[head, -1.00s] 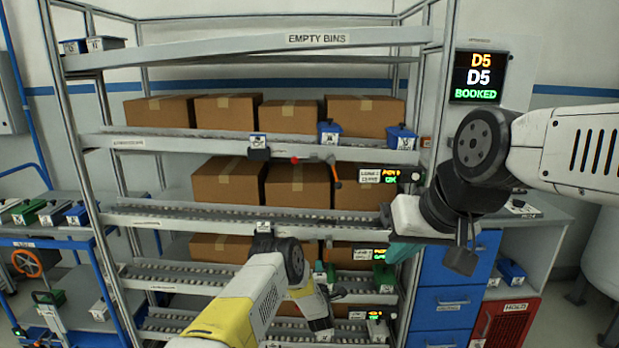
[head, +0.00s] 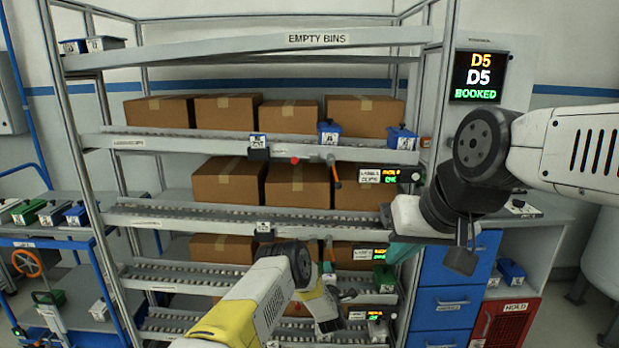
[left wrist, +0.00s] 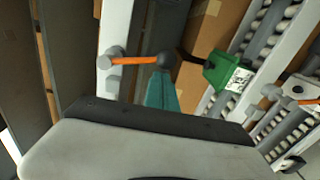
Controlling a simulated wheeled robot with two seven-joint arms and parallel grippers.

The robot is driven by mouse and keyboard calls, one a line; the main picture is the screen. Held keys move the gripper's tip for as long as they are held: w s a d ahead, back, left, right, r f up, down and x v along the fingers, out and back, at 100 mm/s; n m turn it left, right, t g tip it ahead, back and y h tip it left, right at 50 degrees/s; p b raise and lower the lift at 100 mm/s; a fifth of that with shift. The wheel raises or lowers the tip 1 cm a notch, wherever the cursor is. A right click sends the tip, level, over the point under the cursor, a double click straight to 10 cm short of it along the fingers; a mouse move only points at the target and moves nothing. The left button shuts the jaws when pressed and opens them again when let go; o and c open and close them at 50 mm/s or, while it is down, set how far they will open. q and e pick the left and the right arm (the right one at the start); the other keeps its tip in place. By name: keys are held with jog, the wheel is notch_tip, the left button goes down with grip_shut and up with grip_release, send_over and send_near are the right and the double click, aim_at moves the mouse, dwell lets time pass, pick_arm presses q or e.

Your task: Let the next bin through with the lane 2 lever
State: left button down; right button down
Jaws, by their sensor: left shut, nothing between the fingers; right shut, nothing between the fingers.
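In the left wrist view, an orange lever (left wrist: 139,61) with a dark ball end sticks out from a pale upright. My left gripper (left wrist: 163,90) shows as shut teal fingertips just below the ball; I cannot tell whether they touch it. A green bin (left wrist: 222,72) sits on a roller lane beyond; it also shows in the head view (head: 384,278). In the head view my left gripper (head: 328,268) is in front of the lower lanes, and my arm partly hides that area. Lane labels are too small to read. My right gripper (head: 402,252) is shut at the rack's right post.
Another orange lever (head: 335,174) hangs under the upper shelf, near blue bins (head: 328,132). A second lever (left wrist: 272,92) shows right in the left wrist view. A screen (head: 478,76) reads D5, BOOKED. Blue drawers (head: 452,300) stand right.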

pick_arm(q)
jog(key=s+a, duration=0.1)
jog(key=s, duration=0.6)
jog(key=shift+s, duration=0.25)
jog(key=shift+a, duration=0.1)
